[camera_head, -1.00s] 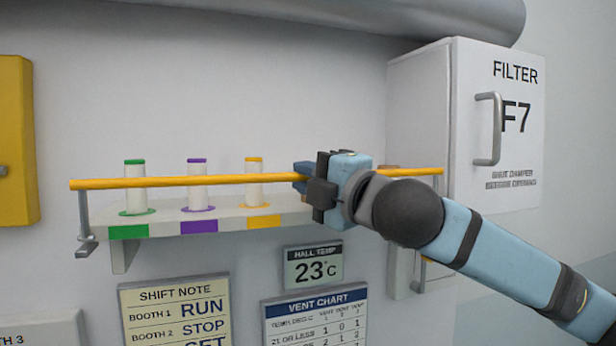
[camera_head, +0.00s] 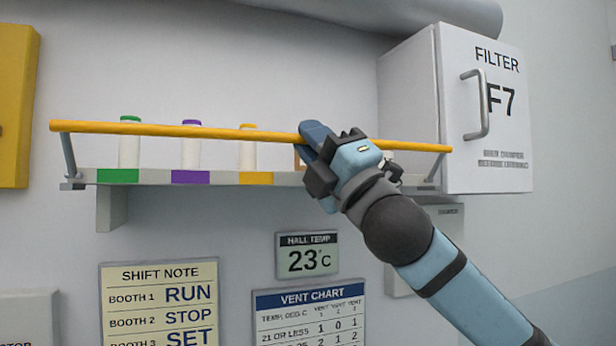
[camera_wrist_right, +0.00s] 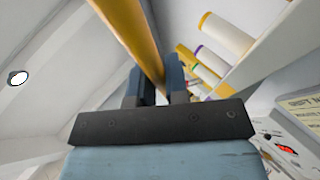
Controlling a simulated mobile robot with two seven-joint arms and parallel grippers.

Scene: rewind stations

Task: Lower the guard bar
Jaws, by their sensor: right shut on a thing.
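The yellow guard bar (camera_head: 180,129) runs across the front of a white shelf, above its front edge and before the upper parts of the spools. A thin grey arm (camera_head: 68,155) joins its left end to the shelf; another (camera_head: 435,167) stands at the right end. My right gripper (camera_head: 312,140) is shut on the bar right of its middle. In the right wrist view the bar (camera_wrist_right: 133,35) passes between the fingers (camera_wrist_right: 158,85). My left gripper is not in view.
White spools with green (camera_head: 129,150), purple (camera_head: 190,150) and yellow (camera_head: 248,153) tops stand on the shelf behind the bar. A filter cabinet (camera_head: 505,125) is close by the right end. The hall temperature sign (camera_head: 307,255) and paper charts hang below.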

